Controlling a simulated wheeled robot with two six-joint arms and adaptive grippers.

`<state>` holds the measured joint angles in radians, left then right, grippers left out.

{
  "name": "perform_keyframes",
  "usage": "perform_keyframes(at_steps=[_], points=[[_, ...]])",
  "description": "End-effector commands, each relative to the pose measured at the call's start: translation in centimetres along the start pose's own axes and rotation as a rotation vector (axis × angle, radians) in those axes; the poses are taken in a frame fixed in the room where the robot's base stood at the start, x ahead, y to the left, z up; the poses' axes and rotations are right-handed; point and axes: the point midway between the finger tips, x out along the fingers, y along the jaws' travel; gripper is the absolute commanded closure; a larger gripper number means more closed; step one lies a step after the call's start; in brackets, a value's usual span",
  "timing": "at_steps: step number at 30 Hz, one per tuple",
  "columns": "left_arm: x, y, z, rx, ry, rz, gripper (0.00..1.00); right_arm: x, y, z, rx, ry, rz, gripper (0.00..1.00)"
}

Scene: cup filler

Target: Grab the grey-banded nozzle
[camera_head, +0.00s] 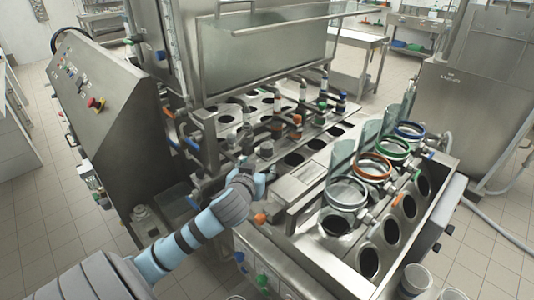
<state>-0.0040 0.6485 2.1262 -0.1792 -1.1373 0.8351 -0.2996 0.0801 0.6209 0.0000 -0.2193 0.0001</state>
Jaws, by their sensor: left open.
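A row of upright nozzles stands on the filler's deck, with orange (297,121), green (322,104) and blue (342,98) bands. A grey nozzle (248,139) stands at the near left end of this row; its band is too small to make out clearly. My left gripper (262,170) is just in front of this grey nozzle, low over the deck. It is open and seems to hold nothing; its fingers are small and partly hidden by my wrist. I cannot tell whether it touches the nozzle. My right gripper is out of view.
Glass cylinders with grey (346,192), orange (373,166), green (394,146) and blue (410,130) rings stand to the right. A slanted control panel (95,88) is at left. A steel hopper (262,50) rises behind. Cups (415,279) stand at the lower right.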

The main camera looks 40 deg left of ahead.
Motion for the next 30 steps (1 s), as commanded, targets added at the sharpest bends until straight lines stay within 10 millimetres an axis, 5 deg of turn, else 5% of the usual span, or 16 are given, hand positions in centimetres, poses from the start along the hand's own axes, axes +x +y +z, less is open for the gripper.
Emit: perform_keyframes(at_steps=[3,10,21,30], points=[[1.9,-0.4,-1.9,-0.03,0.045,-0.005,0.41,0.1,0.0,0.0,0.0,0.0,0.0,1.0],[7.9,-0.4,-1.9,-0.033,0.041,-0.005,0.41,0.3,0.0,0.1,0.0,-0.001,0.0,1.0],[13.8,-0.8,-1.8,-0.031,0.041,-0.004,0.41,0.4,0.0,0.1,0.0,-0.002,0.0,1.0],[15.1,-0.8,-1.8,-0.028,0.041,-0.002,0.41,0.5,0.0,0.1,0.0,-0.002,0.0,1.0]])
